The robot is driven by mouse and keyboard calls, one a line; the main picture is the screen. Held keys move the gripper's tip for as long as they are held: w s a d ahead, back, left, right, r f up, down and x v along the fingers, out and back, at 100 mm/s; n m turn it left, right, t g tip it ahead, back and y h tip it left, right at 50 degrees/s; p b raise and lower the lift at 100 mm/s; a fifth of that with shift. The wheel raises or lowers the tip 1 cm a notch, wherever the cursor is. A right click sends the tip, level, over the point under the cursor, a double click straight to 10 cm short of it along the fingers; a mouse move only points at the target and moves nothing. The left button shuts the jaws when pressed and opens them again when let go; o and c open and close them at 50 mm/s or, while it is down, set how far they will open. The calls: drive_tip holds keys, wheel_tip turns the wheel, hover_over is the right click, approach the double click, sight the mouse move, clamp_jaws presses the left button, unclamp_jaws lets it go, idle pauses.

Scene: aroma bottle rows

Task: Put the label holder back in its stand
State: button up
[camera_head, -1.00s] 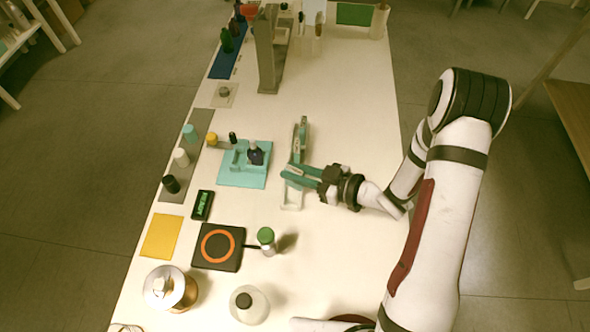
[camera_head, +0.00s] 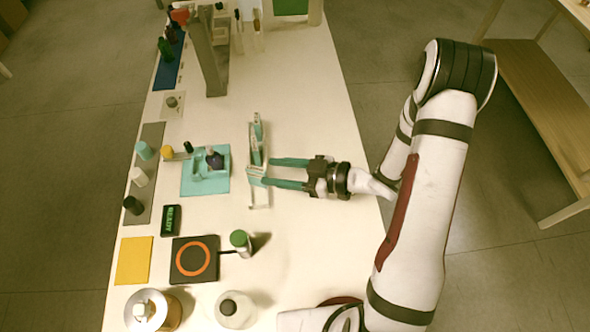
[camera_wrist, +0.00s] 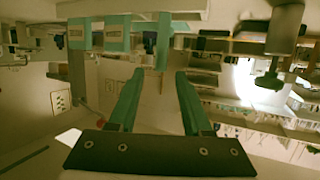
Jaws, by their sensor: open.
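My gripper (camera_head: 261,171) is open, its two teal fingers apart and pointing left over the middle of the white table. At the fingertips is a narrow pale rack (camera_head: 260,197) with teal and grey upright pieces (camera_head: 257,132) at its far end. I cannot tell which part is the label holder and which is its stand. In the wrist view, my gripper (camera_wrist: 157,74) shows nothing held between its fingers. A narrow teal upright piece (camera_wrist: 163,40) stands ahead, roughly in line with the gap. Whether a finger touches the rack cannot be told.
Left of the rack is a teal mat (camera_head: 190,186) with a dark bottle (camera_head: 214,159). A grey post (camera_head: 205,55) stands behind. The table's right side is clear.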

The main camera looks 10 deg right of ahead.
drive_tip(key=w+d+r+m+t+h, duration=0.1)
drive_tip(key=d+r+m+h, duration=0.2)
drive_tip(key=d+h, duration=0.25)
drive_tip(key=w+d+r+m+h, duration=0.2)
drive_tip(key=d+m+h, duration=0.15)
drive_tip(key=d, duration=0.35)
drive_tip(key=w+d+r+m+t+h, duration=0.1)
drive_tip(key=d+r+m+h, duration=0.2)
drive_tip(key=d+h, duration=0.3)
drive_tip(key=s+a+r+m+g+h, duration=0.1)
drive_tip(key=s+r+m+g, duration=0.15)
drive_tip(key=s, duration=0.35)
drive_tip(key=s+r+m+g, duration=0.1)
drive_tip(key=s+m+g, duration=0.1)
drive_tip(key=s+m, duration=0.3)
drive_tip(key=s+a+r+m+g+y, duration=0.2)
drive_tip(key=s+a+g+y, duration=0.1)
drive_tip(key=s+a, duration=0.8)
drive_tip(key=s+y, duration=0.1)
drive_tip(key=s, duration=0.2)
drive_tip(key=shift+s+r, duration=0.15)
drive_tip(key=shift+r, duration=0.05)
drive_tip(key=shift+a+g, duration=0.1)
drive_tip(key=shift+g, duration=0.15)
